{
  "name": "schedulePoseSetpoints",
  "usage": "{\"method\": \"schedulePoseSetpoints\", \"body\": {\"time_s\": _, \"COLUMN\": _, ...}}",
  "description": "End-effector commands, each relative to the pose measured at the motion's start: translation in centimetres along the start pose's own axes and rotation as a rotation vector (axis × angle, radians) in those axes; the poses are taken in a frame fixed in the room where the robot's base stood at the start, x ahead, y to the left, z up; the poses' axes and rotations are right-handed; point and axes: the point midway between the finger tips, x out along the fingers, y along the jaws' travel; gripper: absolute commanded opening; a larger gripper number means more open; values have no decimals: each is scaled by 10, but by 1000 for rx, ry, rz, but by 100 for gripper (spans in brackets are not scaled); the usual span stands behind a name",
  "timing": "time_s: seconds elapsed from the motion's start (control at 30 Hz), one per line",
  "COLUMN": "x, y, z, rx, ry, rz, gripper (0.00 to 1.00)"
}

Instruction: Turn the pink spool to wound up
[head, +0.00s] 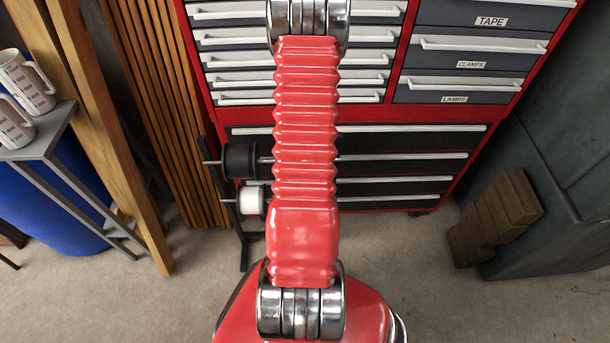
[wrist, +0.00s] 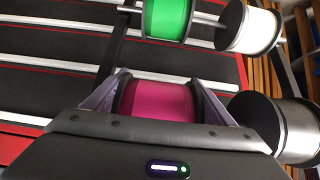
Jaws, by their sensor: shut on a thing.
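The pink spool (wrist: 160,101) is in the middle of the wrist view, a magenta drum with dark flanges. My gripper (wrist: 163,88) is shut on it, one finger at each end of the spool. Its lower part is hidden behind the gripper body. In the head view my red arm hides both the gripper and the pink spool. How far the spool is wound cannot be told.
A green spool (wrist: 167,18) and a white spool (wrist: 249,27) sit on a rod beyond. A dark-flanged grey spool (wrist: 282,122) is close on the right. The rack stands before a red drawer cabinet (head: 455,112).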

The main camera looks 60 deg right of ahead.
Motion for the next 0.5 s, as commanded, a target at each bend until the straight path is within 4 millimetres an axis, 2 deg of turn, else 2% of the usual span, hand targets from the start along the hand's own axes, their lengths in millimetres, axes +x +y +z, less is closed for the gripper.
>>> {"method": "schedulePoseSetpoints", "body": {"time_s": 0.23, "x": 0, "y": 1, "z": 4, "rx": 2, "ry": -11, "rz": 2, "gripper": 56}}
{"method": "schedulePoseSetpoints", "body": {"time_s": 0.27, "x": 0, "y": 1, "z": 4, "rx": 2, "ry": -11, "rz": 2, "gripper": 79}}
{"method": "schedulePoseSetpoints", "body": {"time_s": 0.5, "x": 0, "y": 1, "z": 2, "rx": 1, "ry": -6, "rz": 1, "gripper": 96}}
